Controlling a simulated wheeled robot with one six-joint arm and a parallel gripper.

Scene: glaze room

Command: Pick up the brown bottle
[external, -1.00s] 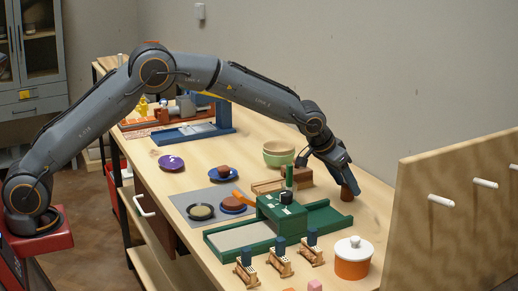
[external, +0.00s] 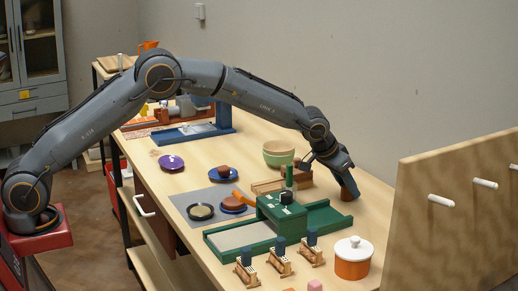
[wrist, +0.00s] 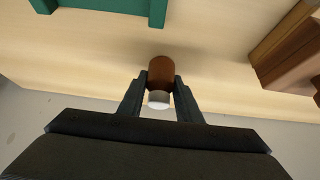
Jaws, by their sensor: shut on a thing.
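The brown bottle (wrist: 161,72) with a white cap is between the two fingers of my gripper (wrist: 159,90) in the wrist view. The fingers press on it from both sides near its cap end. In the external view my gripper (external: 345,181) is at the right rear of the table, with the bottle (external: 350,190) showing just below the fingers. The bottle looks slightly tilted there. I cannot tell whether its base touches the table. The fingers hide part of it.
A green tray-like stand (external: 328,218) lies in front of my gripper. A wooden block (external: 268,186) and stacked bowls (external: 278,155) are to the left. An orange lidded pot (external: 353,268) stands nearer the front. A pegboard panel (external: 455,225) rises at the right.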

